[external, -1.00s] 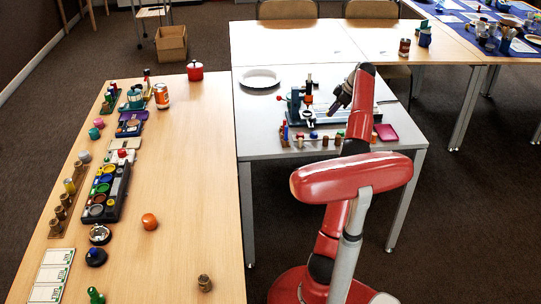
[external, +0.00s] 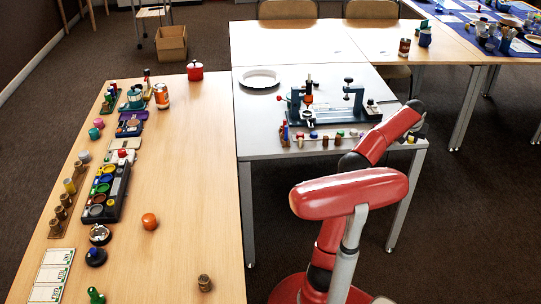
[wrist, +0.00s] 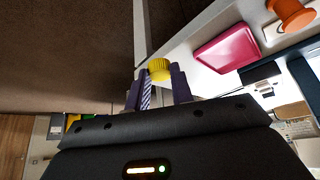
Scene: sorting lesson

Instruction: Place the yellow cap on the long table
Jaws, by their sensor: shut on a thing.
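The yellow cap (wrist: 159,68) is ribbed and sits between the two fingertips of my gripper (wrist: 160,78) in the wrist view. My gripper is shut on it. In the external view, my arm reaches out to the right front corner of the grey table, and a small yellow spot by the arm's end appears to be the cap (external: 411,139). The long wooden table (external: 180,215) stands on the left, well away from my gripper. Its right half is mostly bare.
On the long table are a black tray (external: 116,205), an orange round thing (external: 149,221), a brown cylinder (external: 204,283) and a red pot (external: 195,70). The grey table (external: 258,115) carries a blue rig. A pink tray (wrist: 228,42) lies near my gripper.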

